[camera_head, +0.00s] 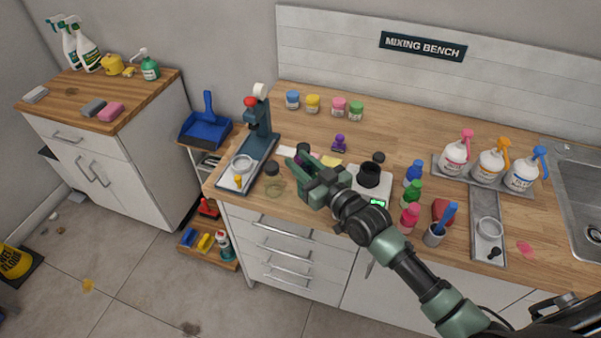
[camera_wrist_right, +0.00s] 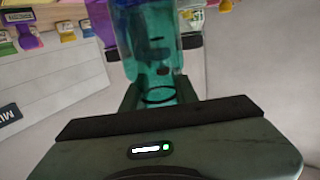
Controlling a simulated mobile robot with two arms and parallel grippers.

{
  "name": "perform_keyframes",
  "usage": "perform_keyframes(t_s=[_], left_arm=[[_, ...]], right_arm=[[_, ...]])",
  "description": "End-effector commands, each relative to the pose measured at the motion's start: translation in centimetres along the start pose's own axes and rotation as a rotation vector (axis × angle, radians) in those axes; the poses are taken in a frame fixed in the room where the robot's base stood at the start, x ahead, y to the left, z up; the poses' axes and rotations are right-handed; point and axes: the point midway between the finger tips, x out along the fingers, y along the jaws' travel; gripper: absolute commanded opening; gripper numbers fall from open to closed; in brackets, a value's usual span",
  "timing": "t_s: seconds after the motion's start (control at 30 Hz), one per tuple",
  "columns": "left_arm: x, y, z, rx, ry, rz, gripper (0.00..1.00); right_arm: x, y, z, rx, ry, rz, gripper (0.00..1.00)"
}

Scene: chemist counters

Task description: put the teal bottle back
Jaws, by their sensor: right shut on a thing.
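The teal bottle (camera_wrist_right: 155,55) is see-through and fills the middle of the right wrist view, between the fingers of my right gripper (camera_head: 301,166). The gripper is shut on it. In the head view the gripper is over the left part of the wooden bench, right of the blue stand with a red knob (camera_head: 258,120), and the bottle is mostly hidden there. A purple thing (camera_wrist_right: 104,22) shows left of the bottle in the wrist view. My left gripper is not in view.
A scale with a black pot (camera_head: 369,174) stands right of the gripper. Beyond it are small blue (camera_head: 414,172), green (camera_head: 411,193) and pink (camera_head: 409,218) bottles. Several lidded jars line the back. Spray bottles stand on a tray (camera_head: 473,174). The back middle is mostly clear.

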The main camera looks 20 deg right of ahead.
Motion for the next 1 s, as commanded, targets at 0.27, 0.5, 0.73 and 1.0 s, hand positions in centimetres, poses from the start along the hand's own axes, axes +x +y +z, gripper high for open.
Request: perform_keyframes(t_s=[0.27, 0.5, 0.73, 1.0], left_arm=[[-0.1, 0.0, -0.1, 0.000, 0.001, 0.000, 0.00], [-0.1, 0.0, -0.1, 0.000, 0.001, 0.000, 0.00], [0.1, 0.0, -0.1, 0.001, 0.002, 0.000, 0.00], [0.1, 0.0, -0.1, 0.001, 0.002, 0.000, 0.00]], right_arm=[[0.2, 0.0, 2.9, -0.002, -0.002, 0.000, 0.00], [0.2, 0.0, 4.4, -0.001, 0.002, 0.000, 0.00], [0.2, 0.0, 4.5, -0.001, 0.002, 0.000, 0.00], [0.2, 0.0, 4.6, -0.001, 0.001, 0.000, 0.51]])
